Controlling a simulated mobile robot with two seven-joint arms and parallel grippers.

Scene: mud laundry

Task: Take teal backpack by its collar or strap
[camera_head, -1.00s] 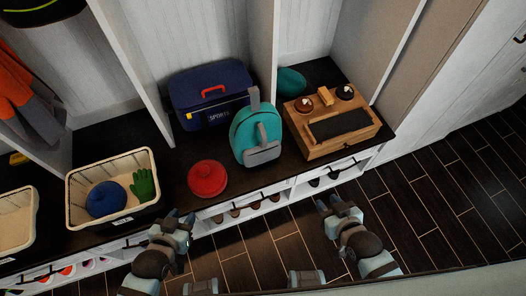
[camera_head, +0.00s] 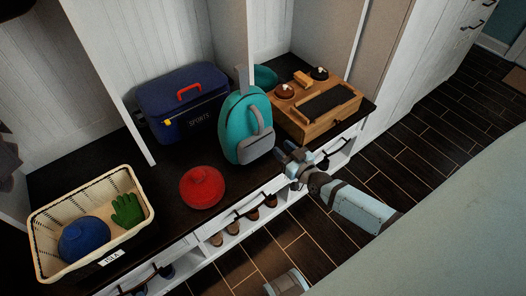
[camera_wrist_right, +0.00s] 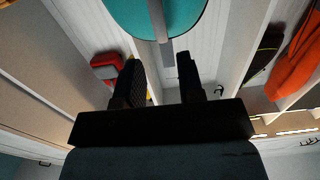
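The teal backpack (camera_head: 241,116) stands upright on the dark bench top. It has a grey front pocket, a grey strap and a grey loop (camera_head: 240,78) at its top. My right gripper (camera_head: 290,154) is just right of the backpack's lower front, empty. In the right wrist view its two dark fingers (camera_wrist_right: 161,68) are spread apart. The backpack's teal body (camera_wrist_right: 187,14) and a grey strap (camera_wrist_right: 156,18) show at the top of that view, beyond the fingertips. I cannot tell any contact. My left gripper is out of view.
A navy sports box (camera_head: 183,105) stands behind the backpack on the left. A red round item (camera_head: 202,187) lies at its front left. A wooden organizer (camera_head: 316,107) is close on its right. A cream basket (camera_head: 92,222) stands at far left. Shoe cubbies (camera_head: 236,232) run below.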

